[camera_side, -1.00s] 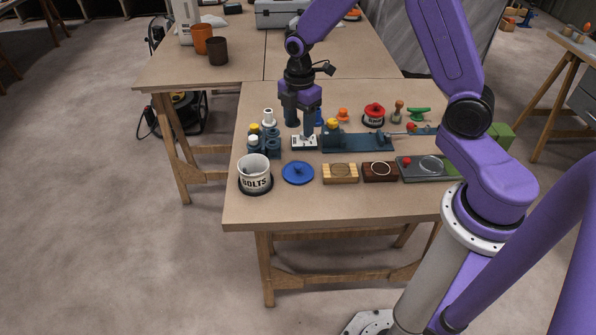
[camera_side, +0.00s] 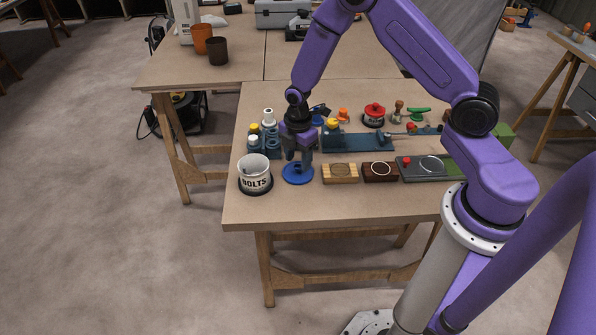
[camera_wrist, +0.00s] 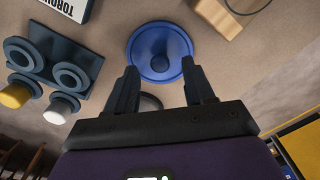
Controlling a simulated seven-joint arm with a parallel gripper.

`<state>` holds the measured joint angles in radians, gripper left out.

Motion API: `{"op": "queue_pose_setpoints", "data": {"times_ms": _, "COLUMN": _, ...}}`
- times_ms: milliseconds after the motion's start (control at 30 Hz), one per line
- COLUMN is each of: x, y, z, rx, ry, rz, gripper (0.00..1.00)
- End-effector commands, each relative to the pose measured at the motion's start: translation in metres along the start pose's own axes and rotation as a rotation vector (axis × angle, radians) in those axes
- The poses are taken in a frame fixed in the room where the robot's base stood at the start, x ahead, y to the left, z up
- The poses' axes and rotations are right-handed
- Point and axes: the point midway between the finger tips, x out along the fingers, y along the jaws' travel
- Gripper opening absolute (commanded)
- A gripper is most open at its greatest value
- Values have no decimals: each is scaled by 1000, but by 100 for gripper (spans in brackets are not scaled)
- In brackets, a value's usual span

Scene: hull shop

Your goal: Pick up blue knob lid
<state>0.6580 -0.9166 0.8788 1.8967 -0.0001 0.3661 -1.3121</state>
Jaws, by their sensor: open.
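The blue knob lid (camera_side: 298,174) is a round blue disc with a raised centre, lying flat on the table between the BOLTS tin and a light wood block. My gripper (camera_side: 299,158) is above it, pointing down, with its fingers apart. In the wrist view the lid (camera_wrist: 160,37) lies between and beyond the two open fingertips (camera_wrist: 161,72), and nothing is held. In the side view the fingers hide part of the lid's far side, and I cannot tell whether they touch it.
The white BOLTS tin (camera_side: 255,178) stands close on the left. The light wood block (camera_side: 341,174) and a dark wood block (camera_side: 380,171) lie on the right. A blue-grey rack (camera_side: 271,139) with bottles is behind left. The table front (camera_side: 320,208) is clear.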

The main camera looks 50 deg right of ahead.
Motion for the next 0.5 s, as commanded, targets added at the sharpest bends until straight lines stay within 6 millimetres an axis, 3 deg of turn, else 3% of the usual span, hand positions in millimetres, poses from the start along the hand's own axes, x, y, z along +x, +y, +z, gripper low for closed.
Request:
{"op": "queue_pose_setpoints", "data": {"times_ms": 200, "x": 19, "y": 0, "z": 0, "rx": 0, "ry": -1, "rz": 0, "gripper": 53}}
{"op": "queue_pose_setpoints", "data": {"times_ms": 467, "x": 21, "y": 0, "z": 0, "rx": 0, "ry": -1, "rz": 2, "gripper": 53}}
{"op": "queue_pose_setpoints", "data": {"times_ms": 500, "x": 21, "y": 0, "z": 0, "rx": 0, "ry": -1, "rz": 2, "gripper": 43}}
